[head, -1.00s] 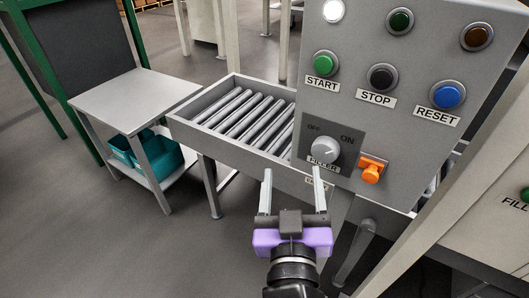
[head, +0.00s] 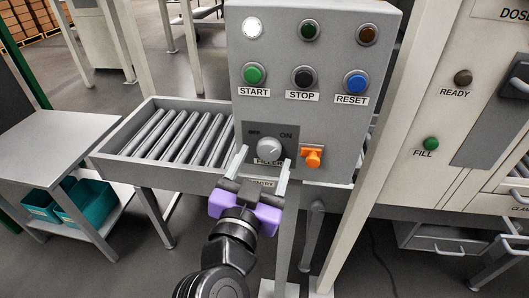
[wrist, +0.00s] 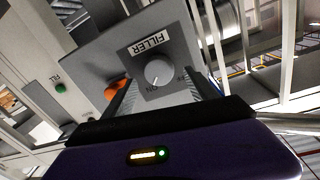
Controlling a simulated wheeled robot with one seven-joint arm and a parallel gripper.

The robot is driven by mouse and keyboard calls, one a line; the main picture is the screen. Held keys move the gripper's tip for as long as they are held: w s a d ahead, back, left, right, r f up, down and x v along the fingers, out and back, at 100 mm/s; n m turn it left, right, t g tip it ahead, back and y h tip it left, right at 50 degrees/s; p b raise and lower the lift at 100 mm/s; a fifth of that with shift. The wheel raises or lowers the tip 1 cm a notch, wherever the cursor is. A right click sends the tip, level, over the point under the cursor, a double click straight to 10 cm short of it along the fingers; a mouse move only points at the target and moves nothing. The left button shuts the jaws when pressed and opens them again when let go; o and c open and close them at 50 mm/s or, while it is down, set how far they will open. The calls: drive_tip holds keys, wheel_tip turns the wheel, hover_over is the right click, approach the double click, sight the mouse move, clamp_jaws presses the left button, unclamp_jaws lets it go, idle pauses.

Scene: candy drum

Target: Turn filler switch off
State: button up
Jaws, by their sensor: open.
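The filler switch (head: 268,148) is a round light-grey knob on a dark plate, low on the grey control panel (head: 330,45). OFF is printed at its upper left and ON at its upper right. The FILLER label below it is partly covered by my gripper. My gripper (head: 264,165) is open and empty, its two fingers pointing at the panel just below and in front of the knob. In the wrist view the knob (wrist: 159,73) appears between the fingers, apparently not touched.
An orange switch (head: 312,157) sticks out just right of the knob, close to my right finger. START, STOP and RESET buttons (head: 355,82) are above. A roller conveyor (head: 180,135) lies left, and a pale post (head: 375,130) stands right.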

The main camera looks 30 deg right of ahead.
sight(269, 150)
drive_tip(key=shift+x, duration=1.1)
drive_tip(key=c, duration=1.4)
drive_tip(key=shift+o, duration=0.2)
